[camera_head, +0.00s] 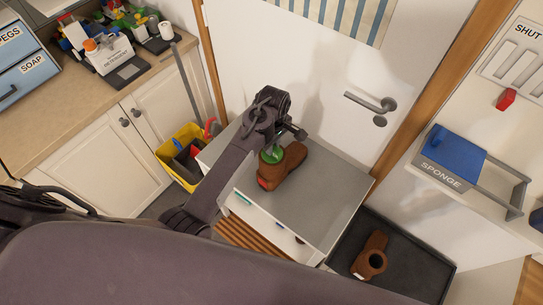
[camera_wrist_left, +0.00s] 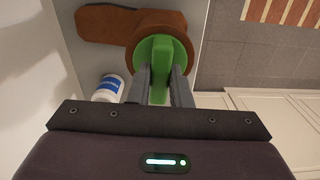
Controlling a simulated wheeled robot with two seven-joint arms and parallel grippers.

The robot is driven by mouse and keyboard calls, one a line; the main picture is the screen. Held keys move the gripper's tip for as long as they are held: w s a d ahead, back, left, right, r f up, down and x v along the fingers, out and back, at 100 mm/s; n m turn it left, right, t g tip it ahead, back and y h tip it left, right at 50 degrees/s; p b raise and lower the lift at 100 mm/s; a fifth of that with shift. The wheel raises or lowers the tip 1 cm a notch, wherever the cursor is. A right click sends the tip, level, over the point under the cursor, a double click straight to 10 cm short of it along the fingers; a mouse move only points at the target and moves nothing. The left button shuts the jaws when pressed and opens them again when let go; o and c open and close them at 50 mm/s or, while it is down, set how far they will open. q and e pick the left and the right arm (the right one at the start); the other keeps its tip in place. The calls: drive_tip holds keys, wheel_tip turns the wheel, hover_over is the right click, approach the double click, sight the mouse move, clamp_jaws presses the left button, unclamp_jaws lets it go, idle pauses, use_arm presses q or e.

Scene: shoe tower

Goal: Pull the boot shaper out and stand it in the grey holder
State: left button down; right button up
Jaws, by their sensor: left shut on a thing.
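A brown boot (camera_head: 291,166) stands on the grey top (camera_head: 325,195) of a low white drawer cabinet. The green boot shaper (camera_head: 270,157) sits in the boot's shaft opening; in the left wrist view its green handle and round head (camera_wrist_left: 145,53) show inside the brown rim (camera_wrist_left: 187,24). My left gripper (camera_wrist_left: 160,78) is shut on the shaper's green handle, from above. It also shows in the head view (camera_head: 273,146). How deep the shaper sits is hidden. I cannot make out which thing is the grey holder. My right gripper is not in view.
A white can with a blue label (camera_wrist_left: 108,88) stands close beside the boot. A yellow bucket (camera_head: 172,160) stands left of the cabinet. The cabinet top's right part is clear.

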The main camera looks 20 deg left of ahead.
use_arm(q)
drive_tip(key=shift+r+p, duration=0.55)
drive_tip(key=shift+r, duration=0.05)
idle(0.5)
wheel_tip(320, 180, up, 11)
idle(1.9)
drive_tip(key=shift+f, duration=0.15)
